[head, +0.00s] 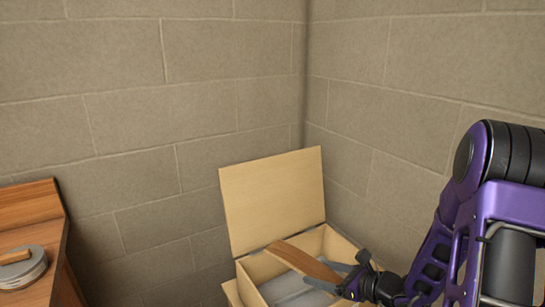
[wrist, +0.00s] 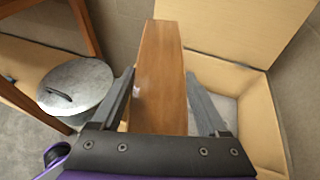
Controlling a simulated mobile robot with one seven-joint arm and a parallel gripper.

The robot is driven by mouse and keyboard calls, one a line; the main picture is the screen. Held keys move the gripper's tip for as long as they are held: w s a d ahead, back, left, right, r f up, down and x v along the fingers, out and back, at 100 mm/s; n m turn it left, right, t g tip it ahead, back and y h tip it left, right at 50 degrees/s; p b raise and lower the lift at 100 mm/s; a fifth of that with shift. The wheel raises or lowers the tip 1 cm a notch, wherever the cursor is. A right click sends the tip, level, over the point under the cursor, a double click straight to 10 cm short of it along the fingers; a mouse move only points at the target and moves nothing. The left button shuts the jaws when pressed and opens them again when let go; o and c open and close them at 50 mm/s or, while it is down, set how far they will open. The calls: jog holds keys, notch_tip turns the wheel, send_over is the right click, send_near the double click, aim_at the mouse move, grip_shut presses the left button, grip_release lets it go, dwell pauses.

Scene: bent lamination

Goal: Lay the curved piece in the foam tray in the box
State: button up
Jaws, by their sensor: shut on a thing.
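The curved piece (head: 308,262) is a brown wooden strip. My gripper (head: 345,277) is shut on it, and the piece reaches up and left over the open box (head: 250,290). In the wrist view the piece (wrist: 160,75) stands between my two fingers (wrist: 160,100). The box is light wood with its lid (head: 272,195) raised at the back. The grey foam tray (head: 290,290) lies inside the box, partly hidden by the piece and my gripper. The piece appears above the tray; I cannot tell whether it touches.
A wooden bench (head: 30,215) stands at the left with a round grey lidded container (head: 22,268) on it. A grey metal pot with a lid (wrist: 75,90) shows in the wrist view. Block walls (head: 130,130) meet in a corner behind the box.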

jog(key=shift+r+m+t+h+p, duration=0.45)
jog(key=shift+r+m+t+h, duration=0.25)
jog(key=shift+m+h, duration=0.15)
jog(key=shift+s+d+r+m+t+h, duration=0.1)
jog(key=shift+m+t+h, duration=0.05)
jog(key=shift+m+h, duration=0.2)
jog(key=shift+s+d+m+t+h, duration=0.1)
jog(key=shift+m+t+h, duration=0.05)
jog(key=shift+m+h, duration=0.15)
jog(key=shift+s+d+m+h+p, duration=0.1)
jog(key=shift+d+m+h+p, duration=0.05)
jog(key=shift+m+h+p, duration=0.15)
